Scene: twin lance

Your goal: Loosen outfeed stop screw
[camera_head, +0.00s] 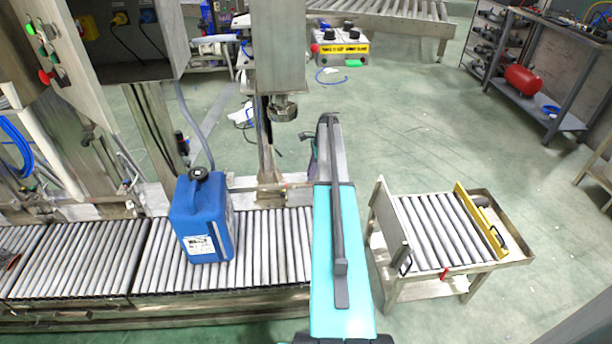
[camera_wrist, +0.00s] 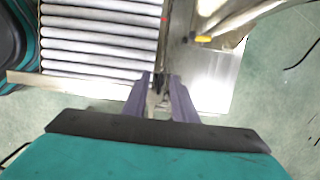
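My gripper (camera_wrist: 160,78) shows in the wrist view with two purple fingers standing apart. A small grey metal part (camera_wrist: 158,101) shows in the gap between them; I cannot tell whether it is the stop screw or whether the fingers touch it. The fingers are at the end of a roller conveyor (camera_wrist: 100,40), beside a bare steel plate (camera_wrist: 215,80). In the head view my arm hides most of my gripper (camera_head: 313,150), which is at the right end of the conveyor (camera_head: 95,255). The stop screw cannot be made out clearly in the head view.
A blue canister (camera_head: 207,225) stands upright on the conveyor left of my arm. A roller cart (camera_head: 440,230) with a yellow bar stands to the right. A filling head (camera_head: 283,108) hangs behind the conveyor. A control box (camera_head: 340,48) is behind.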

